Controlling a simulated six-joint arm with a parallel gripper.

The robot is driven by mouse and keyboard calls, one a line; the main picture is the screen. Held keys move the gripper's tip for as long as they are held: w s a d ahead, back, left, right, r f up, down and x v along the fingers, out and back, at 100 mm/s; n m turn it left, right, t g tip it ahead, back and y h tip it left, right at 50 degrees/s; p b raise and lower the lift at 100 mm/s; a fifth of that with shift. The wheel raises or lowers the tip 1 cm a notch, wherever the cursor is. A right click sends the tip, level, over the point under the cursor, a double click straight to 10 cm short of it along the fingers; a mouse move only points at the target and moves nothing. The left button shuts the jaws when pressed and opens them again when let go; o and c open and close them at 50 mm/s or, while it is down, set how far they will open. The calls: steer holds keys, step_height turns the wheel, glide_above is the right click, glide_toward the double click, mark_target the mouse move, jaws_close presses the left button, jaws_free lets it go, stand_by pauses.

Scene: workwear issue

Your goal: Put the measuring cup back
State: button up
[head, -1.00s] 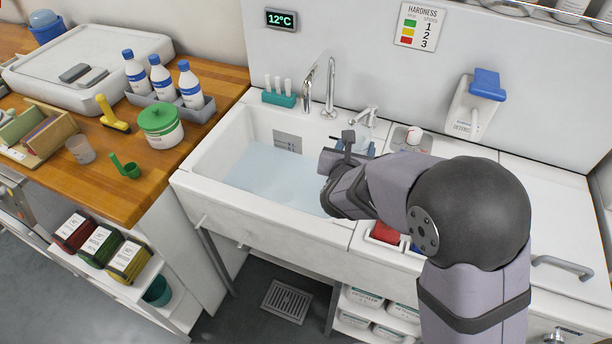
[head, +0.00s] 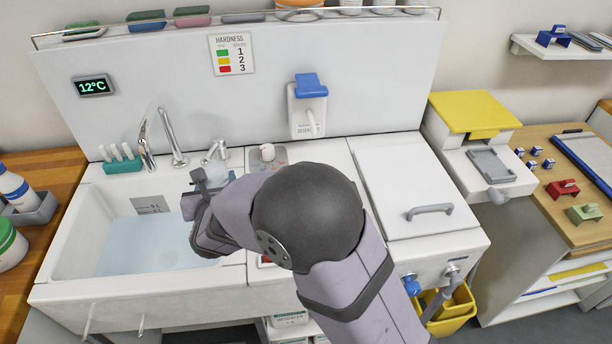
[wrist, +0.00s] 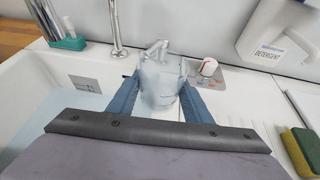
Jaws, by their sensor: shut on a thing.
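The clear measuring cup (wrist: 160,88) is held between the blue fingers of my gripper (wrist: 160,100) in the wrist view. It looks upright, and the small tap shows behind it. In the head view the cup (head: 217,174) is partly hidden by my gripper (head: 205,183), which is over the right end of the sink (head: 70,238), in front of the small tap (head: 216,150). I cannot tell whether anything is in the cup.
A tall faucet (head: 165,140) and a teal holder (head: 123,162) stand at the sink's back edge. A detergent dispenser (head: 307,108) hangs on the splashback. A sponge (wrist: 301,150) lies at the right. A lidded white unit (head: 410,185) stands right of the sink.

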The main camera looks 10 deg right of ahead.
steer(key=w+d+m+g+h+b, duration=0.2)
steer(key=w+d+m+h+b, duration=0.15)
steer(key=d+h, duration=0.2)
steer(key=w+d+m+g+h+b, duration=0.1)
steer(key=w+d+m+h+b, duration=0.1)
steer(key=d+m+h+b, duration=0.4)
steer(key=s+d+f+m+g, duration=0.1)
steer(key=s+d+f+m+g+b, duration=0.1)
steer(key=d, duration=0.1)
steer(key=s+d+f+m+g+h+b, duration=0.1)
steer(key=shift+s+d, duration=0.2)
steer(key=shift+d, duration=0.2)
steer(key=shift+s+d+f+m+g+h, duration=0.25)
steer(key=shift+s+g, duration=0.1)
steer(key=shift+g, duration=0.25)
steer(key=w+d, duration=0.2)
steer(key=d, duration=0.2)
steer(key=w+d+p, duration=0.1)
steer(key=w+d, duration=0.2)
steer(key=d, duration=0.2)
steer(key=w+d+p, duration=0.1)
steer(key=w+d, duration=0.2)
steer(key=d, duration=0.2)
steer(key=shift+w+d, duration=0.1)
steer(key=shift+d, duration=0.15)
